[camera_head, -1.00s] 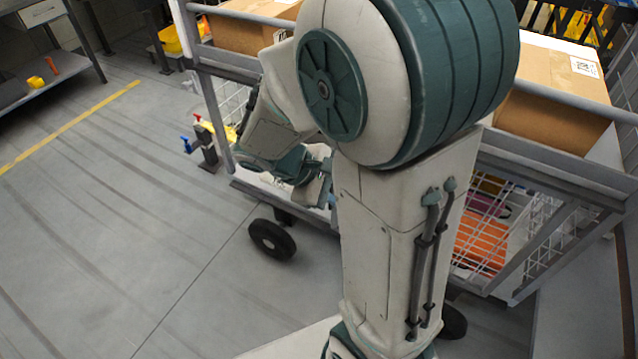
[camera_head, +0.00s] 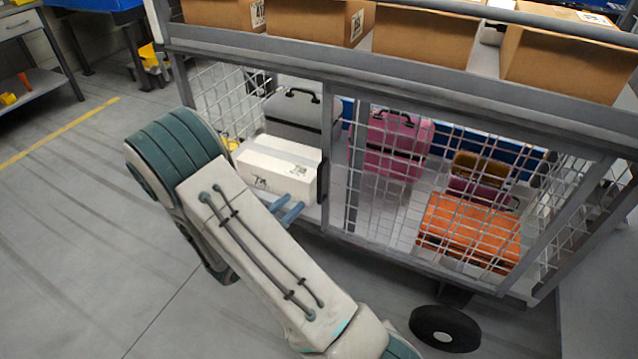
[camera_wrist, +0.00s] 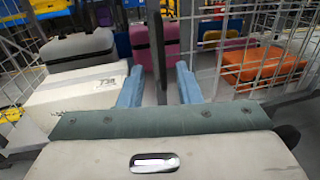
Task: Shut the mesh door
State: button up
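The mesh door (camera_head: 400,205) appears to be the white wire panel on the right part of the cart's front; it also shows in the wrist view (camera_wrist: 262,62). The left part of the front is uncovered, so a white box (camera_head: 268,172) and a grey case (camera_head: 298,118) show without mesh before them. My gripper (camera_head: 290,211) is in front of this opening, left of the panel. In the wrist view its two blue fingers (camera_wrist: 158,88) are apart, with a dark upright bar (camera_wrist: 157,45) visible between them. I cannot tell whether they touch the bar.
The cart's top carries several cardboard boxes (camera_head: 425,38). Behind the mesh are a pink case (camera_head: 390,145) and an orange case (camera_head: 468,228). A black wheel (camera_head: 445,328) stands below the cart. The floor (camera_head: 75,235) to the left is clear.

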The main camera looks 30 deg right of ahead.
aim_at(318, 180)
jog(key=b+x, duration=0.1)
jog(key=x, duration=1.1)
jog(key=shift+d, duration=0.25)
grip_shut()
